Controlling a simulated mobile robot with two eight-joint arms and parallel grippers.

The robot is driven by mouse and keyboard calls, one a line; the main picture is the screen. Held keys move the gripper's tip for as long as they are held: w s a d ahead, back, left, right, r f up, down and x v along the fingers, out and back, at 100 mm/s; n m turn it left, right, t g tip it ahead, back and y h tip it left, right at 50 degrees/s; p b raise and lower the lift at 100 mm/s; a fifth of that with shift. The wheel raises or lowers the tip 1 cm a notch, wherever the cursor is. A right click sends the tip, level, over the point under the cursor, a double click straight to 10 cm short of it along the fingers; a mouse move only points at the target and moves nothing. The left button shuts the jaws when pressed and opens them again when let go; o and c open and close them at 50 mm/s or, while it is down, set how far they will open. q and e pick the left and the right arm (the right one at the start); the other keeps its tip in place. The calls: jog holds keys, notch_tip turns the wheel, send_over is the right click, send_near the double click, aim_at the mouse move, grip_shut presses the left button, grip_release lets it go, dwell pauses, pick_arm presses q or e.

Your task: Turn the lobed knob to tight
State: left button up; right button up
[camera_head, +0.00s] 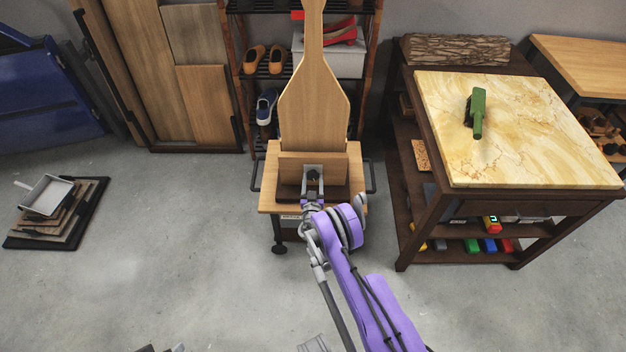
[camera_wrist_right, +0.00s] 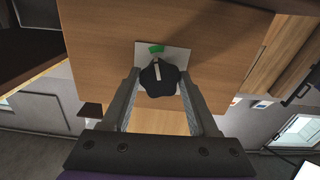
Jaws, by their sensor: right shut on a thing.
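The lobed knob (camera_wrist_right: 158,82) is black with a white pointer line. It sits on a light plate (camera_wrist_right: 178,55) on a wooden board. The pointer line points up, nearly at a green mark (camera_wrist_right: 156,48) on the plate. My right gripper (camera_wrist_right: 158,76) has a finger on either side of the knob and is shut on it. In the head view the knob (camera_head: 313,174) is small and dark between the fingers of my right gripper (camera_head: 313,176). Small grey and dark bits at the lower edge of the head view may be my left gripper, too cut off to tell.
The knob's wooden stand (camera_head: 354,172) has a tall paddle-shaped board (camera_head: 313,105). A shoe rack (camera_head: 268,90) is behind it. A marble-topped table (camera_head: 540,130) with a green tool (camera_head: 477,112) stands right. The floor between is clear.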

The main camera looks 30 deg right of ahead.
dwell(0.3)
jog(key=o, duration=1.4)
jog(key=shift+c, duration=0.2)
jog(key=v, duration=0.5)
jog(key=b, duration=1.4)
send_near(312, 178)
jog(key=shift+s, duration=0.8)
jog(key=shift+a, duration=0.3)
